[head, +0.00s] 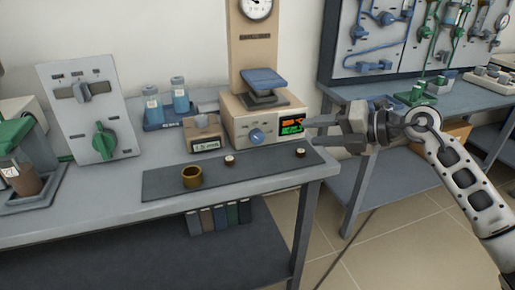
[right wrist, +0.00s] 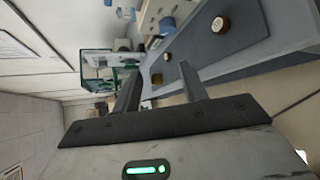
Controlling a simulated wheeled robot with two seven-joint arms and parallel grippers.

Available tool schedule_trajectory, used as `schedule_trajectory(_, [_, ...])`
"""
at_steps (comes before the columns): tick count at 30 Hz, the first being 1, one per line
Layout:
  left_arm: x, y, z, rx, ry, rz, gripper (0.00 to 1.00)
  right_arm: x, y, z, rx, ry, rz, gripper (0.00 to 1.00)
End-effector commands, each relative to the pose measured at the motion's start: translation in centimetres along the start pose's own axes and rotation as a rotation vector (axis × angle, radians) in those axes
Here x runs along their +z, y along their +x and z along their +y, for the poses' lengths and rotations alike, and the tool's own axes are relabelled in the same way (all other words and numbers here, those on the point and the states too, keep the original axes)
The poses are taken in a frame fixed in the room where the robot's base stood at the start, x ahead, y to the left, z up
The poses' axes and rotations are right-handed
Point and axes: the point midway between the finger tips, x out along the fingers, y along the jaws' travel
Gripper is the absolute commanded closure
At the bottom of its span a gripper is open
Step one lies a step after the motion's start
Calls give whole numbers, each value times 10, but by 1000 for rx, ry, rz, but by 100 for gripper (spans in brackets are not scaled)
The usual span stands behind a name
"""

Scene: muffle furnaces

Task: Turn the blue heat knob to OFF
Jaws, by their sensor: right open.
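The blue heat knob (head: 257,136) sits on the front of a beige heater unit (head: 236,127), left of its small screen (head: 292,126) with orange and green readouts. The markings around the knob are too small to read. My right gripper (head: 316,132) is open and empty, just right of the unit, with its fingers pointing left toward the screen side. It is apart from the knob. In the right wrist view, the two dark fingers (right wrist: 160,84) stand apart with nothing between them. A blue round shape near the top there may be the knob. My left gripper is not in view.
A dark mat (head: 230,174) in front of the unit holds a brass cup (head: 192,177) and two small capped pieces. A small timer box (head: 204,133) stands left of the unit. A panel with a green knob (head: 105,141) stands farther left. A blue plate (head: 264,80) tops the unit.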

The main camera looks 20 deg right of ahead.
Motion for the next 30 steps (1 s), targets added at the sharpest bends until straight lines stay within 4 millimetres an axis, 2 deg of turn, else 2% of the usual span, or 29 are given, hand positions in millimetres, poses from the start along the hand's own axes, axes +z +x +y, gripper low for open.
schedule_trajectory(1, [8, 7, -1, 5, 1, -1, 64, 2, 0, -11, -27, -16, -8, 57])
schedule_trajectory(5, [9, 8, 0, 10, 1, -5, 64, 7, 2, -14, -55, -27, -14, 57])
schedule_trajectory(8, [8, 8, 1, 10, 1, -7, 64, 7, 14, -13, -53, -26, -13, 57])
schedule_trajectory(21, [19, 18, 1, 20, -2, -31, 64, 7, 108, -18, -50, -26, -11, 57])
schedule_trajectory(24, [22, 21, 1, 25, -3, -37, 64, 7, 126, -19, -50, -24, -11, 57])
schedule_trajectory(30, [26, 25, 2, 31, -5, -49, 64, 8, 150, -20, -50, -26, -13, 57])
